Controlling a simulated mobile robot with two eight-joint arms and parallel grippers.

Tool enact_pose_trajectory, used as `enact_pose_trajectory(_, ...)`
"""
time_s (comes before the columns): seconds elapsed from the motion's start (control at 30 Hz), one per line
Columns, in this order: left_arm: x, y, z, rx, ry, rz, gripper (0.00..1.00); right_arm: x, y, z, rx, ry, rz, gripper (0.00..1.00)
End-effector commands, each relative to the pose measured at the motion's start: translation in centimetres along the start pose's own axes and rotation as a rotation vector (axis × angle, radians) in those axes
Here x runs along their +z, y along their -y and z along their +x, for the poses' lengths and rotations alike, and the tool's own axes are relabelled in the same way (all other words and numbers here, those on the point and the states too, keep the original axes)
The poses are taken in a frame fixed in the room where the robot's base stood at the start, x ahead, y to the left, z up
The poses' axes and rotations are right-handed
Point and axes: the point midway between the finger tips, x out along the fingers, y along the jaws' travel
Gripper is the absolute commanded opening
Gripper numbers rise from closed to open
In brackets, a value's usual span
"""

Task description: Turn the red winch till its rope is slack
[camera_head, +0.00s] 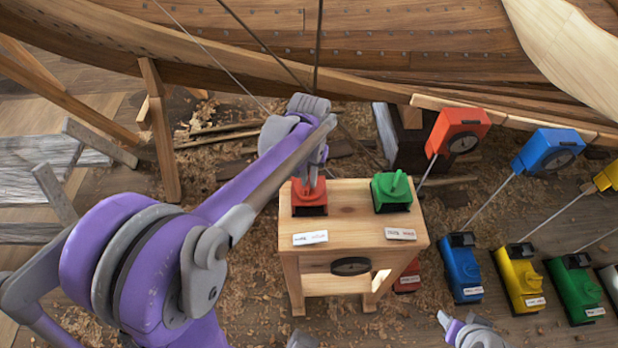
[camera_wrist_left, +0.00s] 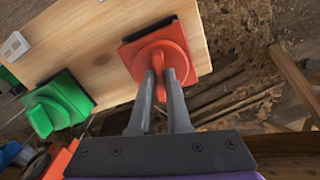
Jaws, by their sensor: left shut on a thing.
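The red winch (camera_head: 309,203) stands on the left of a small wooden stand (camera_head: 349,222), with a white label in front of it. My left gripper (camera_head: 312,182) comes down on it from above. In the left wrist view the left gripper (camera_wrist_left: 163,88) is shut on the handle of the red winch (camera_wrist_left: 158,58). A green winch (camera_head: 391,193) stands on the right of the stand; it also shows in the left wrist view (camera_wrist_left: 57,104). Ropes (camera_head: 317,50) rise past the hull above the gripper; I cannot tell how taut the red winch's rope is. My right gripper (camera_head: 470,330) is only partly seen at the bottom edge.
The planked hull (camera_head: 400,45) fills the back. On the right, red (camera_head: 457,131) and blue (camera_head: 548,152) boxes on rods and blue (camera_head: 460,268), yellow (camera_head: 520,278) and green (camera_head: 574,289) units stand in a row. Wooden props (camera_head: 160,140) stand left; shavings cover the floor.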

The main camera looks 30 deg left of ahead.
Motion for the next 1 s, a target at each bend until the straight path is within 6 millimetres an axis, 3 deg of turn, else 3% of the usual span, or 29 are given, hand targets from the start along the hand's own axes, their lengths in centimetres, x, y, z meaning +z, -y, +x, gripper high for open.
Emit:
enact_pose_trajectory(0.3, -0.01, 0.01, -0.04, 0.000, 0.000, -0.100, 0.00, 0.08, 0.00, 0.09, 0.000, 0.001, 0.000, 0.50)
enact_pose_trajectory(0.77, -0.02, 0.01, -0.05, 0.000, 0.000, -0.114, 0.00, 0.08, 0.00, 0.10, 0.000, 0.001, 0.000, 0.50)
enact_pose_trajectory(0.8, -0.02, 0.01, -0.05, 0.000, 0.000, -0.114, 0.17, 0.08, 0.00, 0.10, 0.000, 0.001, 0.000, 0.50)
enact_pose_trajectory(0.97, -0.01, 0.01, -0.04, 0.000, 0.000, -0.114, 0.45, 0.08, 0.00, 0.10, 0.000, 0.001, 0.000, 0.50)
enact_pose_trajectory(1.0, -0.01, 0.01, -0.03, 0.000, 0.000, -0.113, 0.45, 0.08, 0.00, 0.10, 0.000, 0.001, 0.000, 0.50)
